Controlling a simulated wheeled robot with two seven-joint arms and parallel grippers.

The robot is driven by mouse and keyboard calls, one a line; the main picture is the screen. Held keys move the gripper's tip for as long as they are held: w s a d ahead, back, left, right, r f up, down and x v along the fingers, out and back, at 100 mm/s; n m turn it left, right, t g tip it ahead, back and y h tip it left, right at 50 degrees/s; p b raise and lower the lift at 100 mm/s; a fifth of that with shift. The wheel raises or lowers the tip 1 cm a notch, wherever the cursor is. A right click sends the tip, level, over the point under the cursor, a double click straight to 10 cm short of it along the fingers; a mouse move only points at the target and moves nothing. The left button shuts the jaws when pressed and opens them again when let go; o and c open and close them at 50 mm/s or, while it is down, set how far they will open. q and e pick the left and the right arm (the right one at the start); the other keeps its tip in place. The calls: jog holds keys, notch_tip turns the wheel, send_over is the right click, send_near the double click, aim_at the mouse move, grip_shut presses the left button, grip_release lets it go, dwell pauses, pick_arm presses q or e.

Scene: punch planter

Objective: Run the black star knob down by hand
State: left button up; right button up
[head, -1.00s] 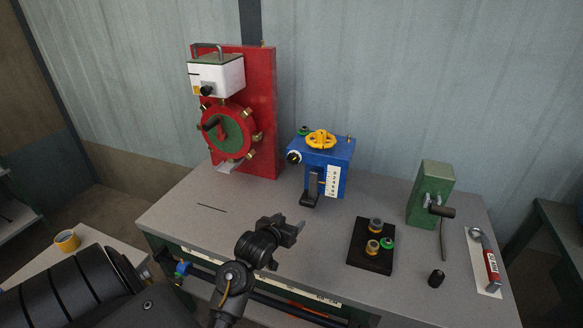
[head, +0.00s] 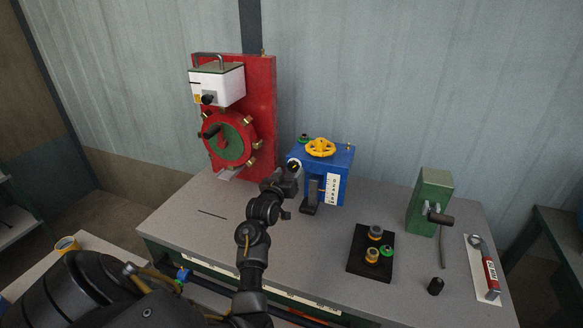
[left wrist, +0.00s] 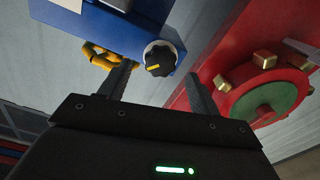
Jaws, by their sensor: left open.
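A black knob with a lobed rim and a yellow mark (left wrist: 160,58) sits on a round white plate on the side of the blue box (head: 335,163). It also shows small in the head view (head: 294,165), partly behind my left gripper. My left gripper (head: 286,180) is open and empty just in front of it. In the left wrist view the two fingers (left wrist: 158,84) stand either side of the knob's line, with the knob beyond and between the tips; contact cannot be told. My right gripper is not in view.
The red panel with its green-centred wheel (head: 232,138) stands close to the left. A yellow handwheel (head: 320,147) tops the blue box.

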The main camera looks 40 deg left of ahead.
aim_at(293, 167)
pick_arm(q)
jog(key=shift+x, duration=1.7)
jog(key=c, duration=1)
jog(key=shift+m, duration=0.3)
jog(key=m, duration=0.3)
jog(key=shift+p, duration=0.4)
jog(key=shift+d+m, duration=0.1)
jog(key=shift+m, duration=1.3)
